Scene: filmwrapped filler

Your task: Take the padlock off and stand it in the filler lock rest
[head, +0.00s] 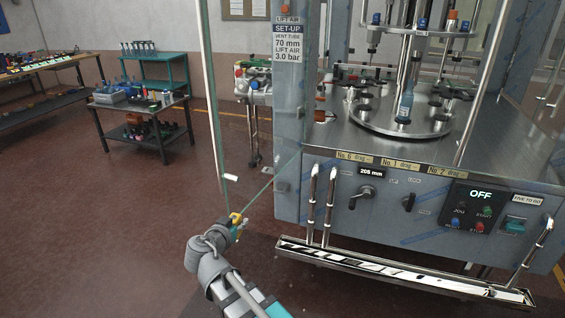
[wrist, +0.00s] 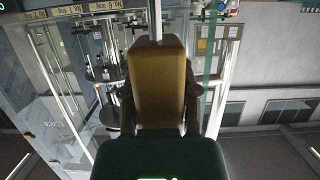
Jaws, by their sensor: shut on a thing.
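My gripper (head: 239,224) is at the lower middle of the head view, in front of the filler's left front corner. It is shut on a yellow, brass-coloured padlock (head: 234,216). In the wrist view the padlock's body (wrist: 157,78) fills the space between the two dark fingers. A pale upright bar shows above the body there; I cannot tell whether it is the shackle. The filler (head: 440,185) stands on the right with its display reading OFF. I cannot make out the lock rest in either view.
A clear door panel with a green edge (head: 214,110) stands just beyond my gripper. Chrome rails (head: 312,205) and a shiny step bar (head: 400,270) run along the filler's front. A dark workbench (head: 145,112) stands back left. The floor at left is clear.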

